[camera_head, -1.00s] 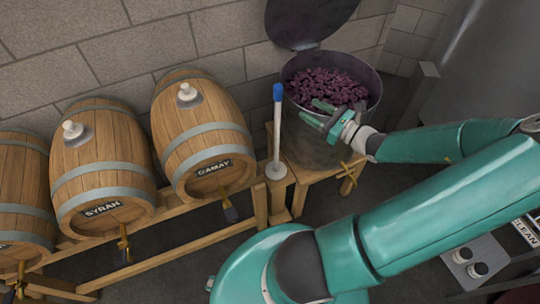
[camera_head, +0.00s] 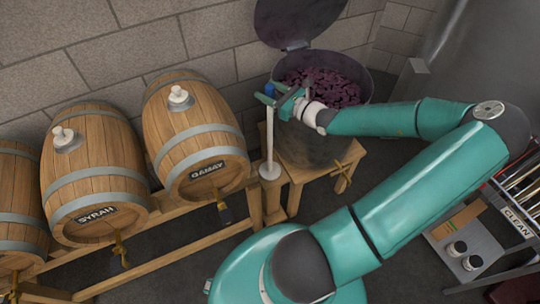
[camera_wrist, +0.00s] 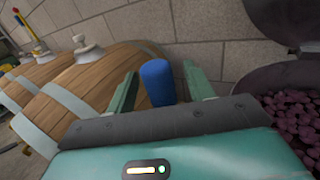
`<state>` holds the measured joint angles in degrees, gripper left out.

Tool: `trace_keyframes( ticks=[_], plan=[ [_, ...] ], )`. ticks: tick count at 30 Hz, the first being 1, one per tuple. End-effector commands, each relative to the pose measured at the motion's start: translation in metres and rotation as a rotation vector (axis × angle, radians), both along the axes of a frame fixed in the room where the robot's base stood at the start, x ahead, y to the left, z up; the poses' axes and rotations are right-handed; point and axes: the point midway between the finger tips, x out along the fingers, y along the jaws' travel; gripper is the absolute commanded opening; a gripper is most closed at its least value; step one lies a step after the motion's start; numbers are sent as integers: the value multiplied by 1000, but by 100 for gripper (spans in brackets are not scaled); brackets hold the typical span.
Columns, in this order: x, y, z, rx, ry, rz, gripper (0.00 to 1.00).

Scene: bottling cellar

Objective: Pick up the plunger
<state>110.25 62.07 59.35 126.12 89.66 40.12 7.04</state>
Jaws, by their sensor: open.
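The plunger (camera_head: 269,140) stands upright, with a white shaft, a white disc at its foot and a blue grip on top. Its foot rests on the wooden stand between the Gamay barrel and the steel vat. My gripper (camera_head: 268,97) is open at the height of the blue grip. In the wrist view the blue grip (camera_wrist: 157,83) shows between the two green fingers of my gripper (camera_wrist: 160,88), with a gap on either side. The shaft is hidden there behind the gripper body.
The steel vat (camera_head: 310,150) with its lid open holds dark grapes (camera_head: 335,85) right beside the gripper. The Gamay barrel (camera_head: 190,135) and Syrah barrel (camera_head: 95,175) lie to the left. A brick wall (camera_head: 150,35) stands behind. A rack labelled CLEAN (camera_head: 517,222) is at the right.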

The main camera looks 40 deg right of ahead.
Motion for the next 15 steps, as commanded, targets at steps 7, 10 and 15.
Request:
trace_keyframes(
  ticks=[7,10,15],
  plan=[
    [1,0,0,0,1,-1,47],
    [1,0,0,0,1,-1,27],
    [1,0,0,-1,-1,0,3]
  ],
)
